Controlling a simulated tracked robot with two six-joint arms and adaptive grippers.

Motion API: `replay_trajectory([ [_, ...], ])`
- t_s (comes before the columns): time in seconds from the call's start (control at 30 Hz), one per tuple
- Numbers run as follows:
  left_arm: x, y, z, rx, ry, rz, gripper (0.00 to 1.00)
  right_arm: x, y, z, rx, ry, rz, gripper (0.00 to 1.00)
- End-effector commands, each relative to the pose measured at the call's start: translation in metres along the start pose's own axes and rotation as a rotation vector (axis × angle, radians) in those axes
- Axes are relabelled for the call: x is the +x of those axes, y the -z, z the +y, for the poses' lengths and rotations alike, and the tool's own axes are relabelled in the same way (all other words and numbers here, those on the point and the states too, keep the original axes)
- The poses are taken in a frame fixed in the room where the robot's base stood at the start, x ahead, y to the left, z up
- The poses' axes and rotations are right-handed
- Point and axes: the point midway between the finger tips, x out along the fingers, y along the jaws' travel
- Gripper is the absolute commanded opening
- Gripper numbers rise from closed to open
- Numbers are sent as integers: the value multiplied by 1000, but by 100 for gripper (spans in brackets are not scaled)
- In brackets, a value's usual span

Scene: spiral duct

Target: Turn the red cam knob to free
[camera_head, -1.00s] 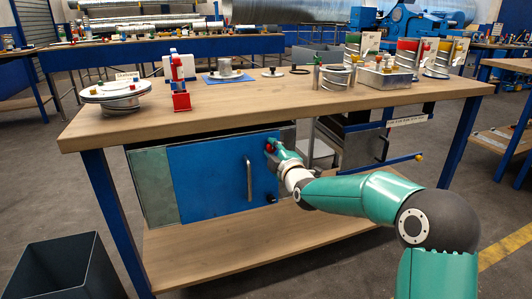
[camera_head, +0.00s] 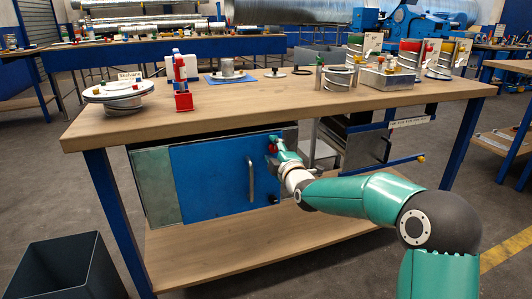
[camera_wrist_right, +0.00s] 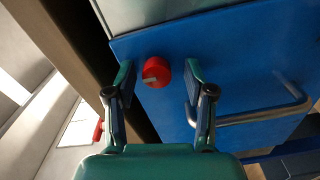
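The red cam knob (camera_wrist_right: 156,72) sits on the blue cabinet door (camera_wrist_right: 240,55), near its edge, in the right wrist view. A light bar shows across its face. My right gripper (camera_wrist_right: 158,82) is open, with one finger on each side of the knob and visible gaps to both. In the head view the red knob (camera_head: 272,148) shows at the door's upper right, partly hidden by my right gripper (camera_head: 277,147). My left gripper is in neither view.
The door has a grey bar handle (camera_head: 251,180) and a dark knob (camera_head: 273,198) lower down. The wooden bench top (camera_head: 290,98) lies above, with canisters, a metal tray and a red stand. A dark bin (camera_head: 65,270) stands on the floor at left.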

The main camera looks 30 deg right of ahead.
Motion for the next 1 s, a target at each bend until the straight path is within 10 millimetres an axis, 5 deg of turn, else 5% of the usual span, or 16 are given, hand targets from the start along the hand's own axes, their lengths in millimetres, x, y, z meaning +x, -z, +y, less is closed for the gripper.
replay_trajectory([
  [0.37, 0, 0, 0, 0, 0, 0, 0, -11, -2, 1, 2, -2, -4, 54],
  [1.0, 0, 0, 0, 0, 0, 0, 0, -111, -1, 0, 0, -2, -3, 54],
])
